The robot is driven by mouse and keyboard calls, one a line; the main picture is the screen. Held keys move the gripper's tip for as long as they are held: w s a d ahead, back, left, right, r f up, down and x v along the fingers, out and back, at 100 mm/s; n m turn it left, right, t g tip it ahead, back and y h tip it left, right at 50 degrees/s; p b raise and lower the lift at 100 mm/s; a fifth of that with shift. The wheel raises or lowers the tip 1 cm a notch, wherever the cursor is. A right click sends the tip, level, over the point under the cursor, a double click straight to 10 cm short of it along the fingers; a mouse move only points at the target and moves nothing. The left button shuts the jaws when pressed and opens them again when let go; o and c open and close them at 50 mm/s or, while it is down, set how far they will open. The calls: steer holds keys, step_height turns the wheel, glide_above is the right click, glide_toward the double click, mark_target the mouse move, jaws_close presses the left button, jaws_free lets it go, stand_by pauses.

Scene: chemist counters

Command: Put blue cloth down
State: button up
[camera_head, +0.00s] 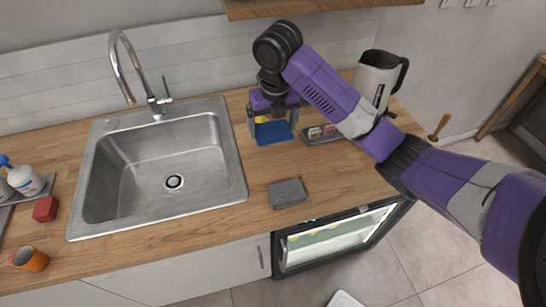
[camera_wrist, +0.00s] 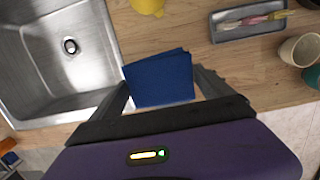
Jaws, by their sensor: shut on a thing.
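My gripper (camera_head: 272,122) is shut on the blue cloth (camera_head: 274,133), just right of the sink's right rim and over the back part of the wooden counter (camera_head: 340,175). In the wrist view, the blue cloth (camera_wrist: 160,80) sits flat and folded between the two fingers of my gripper (camera_wrist: 163,88). I cannot tell whether its lower edge touches the counter. A folded grey cloth (camera_head: 287,193) lies on the counter nearer the front, apart from the blue one.
The steel sink (camera_head: 165,170) with its faucet (camera_head: 150,95) is to the left. A grey tray (camera_head: 322,134) with small items and a kettle (camera_head: 377,82) stand to the right. A yellow object (camera_wrist: 148,6) is close behind the cloth. Bare counter lies around the grey cloth.

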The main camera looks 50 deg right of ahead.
mark_target(272, 161)
step_height(272, 161, down, 12)
steer(key=shift+f+p, duration=0.25)
steer(key=shift+p, duration=0.4)
steer(key=shift+f, duration=0.1)
